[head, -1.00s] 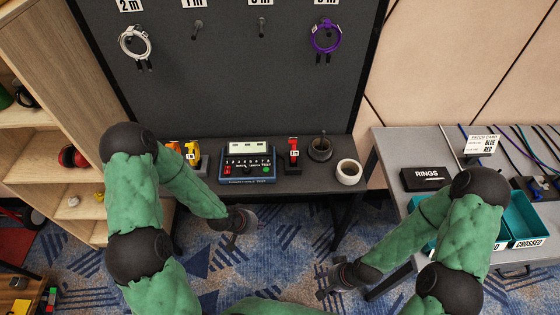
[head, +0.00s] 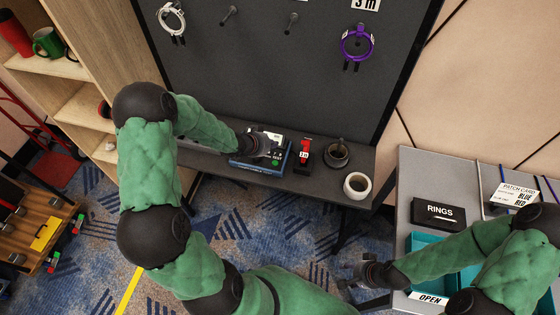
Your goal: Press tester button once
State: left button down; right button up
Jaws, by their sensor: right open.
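The tester (head: 280,166), a dark box with a blue edge, stands on the dark shelf below the pegboard. My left gripper (head: 266,147) is over the tester's top and hides most of its face, including its row of numbers. I cannot tell whether it touches the tester or whether its fingers are open or shut. A green spot shows on the tester's uncovered right part. My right gripper (head: 348,277) is open and empty, low over the carpet beside the teal bins.
Purple (head: 356,43) and white (head: 172,18) cable coils hang above. The side table (head: 440,180) holds a RINGS box (head: 438,213) and a teal bin (head: 425,243).

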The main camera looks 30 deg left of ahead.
pick_arm(q)
jog(key=shift+f, duration=0.15)
jog(key=b, duration=0.7)
send_over(273, 163)
notch_tip(273, 163, down, 7)
jog(key=shift+s+d+f, duration=0.1)
jog(key=shift+f+b, duration=0.7)
jog(key=shift+f, duration=0.15)
dwell(0.6)
jog(key=shift+f, duration=0.25)
jog(key=shift+f+b, duration=0.4)
jog(key=shift+b, duration=0.05)
dwell(0.7)
jog(key=shift+r, duration=0.1)
jog(key=shift+r+p, duration=0.75)
jog(key=shift+p, duration=0.1)
